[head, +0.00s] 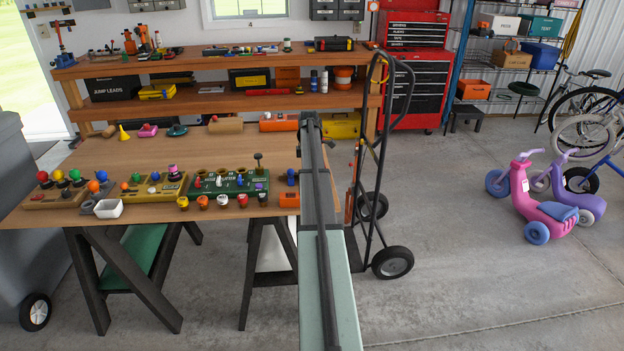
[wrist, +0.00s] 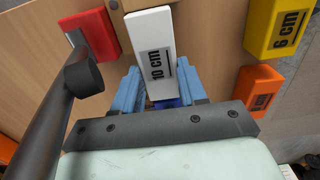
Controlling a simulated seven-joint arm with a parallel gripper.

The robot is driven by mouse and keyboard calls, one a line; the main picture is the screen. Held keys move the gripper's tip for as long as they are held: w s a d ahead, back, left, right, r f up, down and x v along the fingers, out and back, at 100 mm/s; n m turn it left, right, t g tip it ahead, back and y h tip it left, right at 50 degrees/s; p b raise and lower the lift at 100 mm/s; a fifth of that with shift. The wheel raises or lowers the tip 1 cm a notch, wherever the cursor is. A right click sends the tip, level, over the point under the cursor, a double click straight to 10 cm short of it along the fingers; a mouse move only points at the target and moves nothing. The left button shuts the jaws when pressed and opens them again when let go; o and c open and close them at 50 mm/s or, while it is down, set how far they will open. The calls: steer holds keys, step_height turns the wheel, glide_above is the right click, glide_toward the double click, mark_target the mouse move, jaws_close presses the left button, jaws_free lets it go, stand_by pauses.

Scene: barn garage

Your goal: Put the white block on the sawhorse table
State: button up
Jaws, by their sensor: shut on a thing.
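In the wrist view, my gripper (wrist: 160,84) is shut on the white block (wrist: 152,32), which is marked "10 cm". The blue fingers lie on either side of its near end, and its far end sticks out past them. A wooden surface lies below the block; I cannot tell whether they touch. The sawhorse table (head: 108,165) is in the left half of the head view, its wooden top on dark trestle legs. My arm reaches forward past the table's right end in the head view and hides my gripper and the white block there.
In the wrist view, a red block (wrist: 92,32) is left of the white block; yellow (wrist: 272,38) and orange (wrist: 258,92) blocks are to the right. Game boards, cups and a white bowl (head: 108,208) line the table's front. A hand truck (head: 372,160) stands right of my arm.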

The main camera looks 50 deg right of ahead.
steer(key=shift+r, duration=3.25)
steer(key=s+a+r, duration=0.3)
steer(key=a, duration=0.3)
steer(key=shift+d+f, duration=0.1)
steer(key=shift+f, duration=4.75)
steer(key=shift+f, duration=0.15)
steer(key=o, duration=1.2)
steer(key=shift+c, duration=0.2)
step_height(320, 180, up, 12)
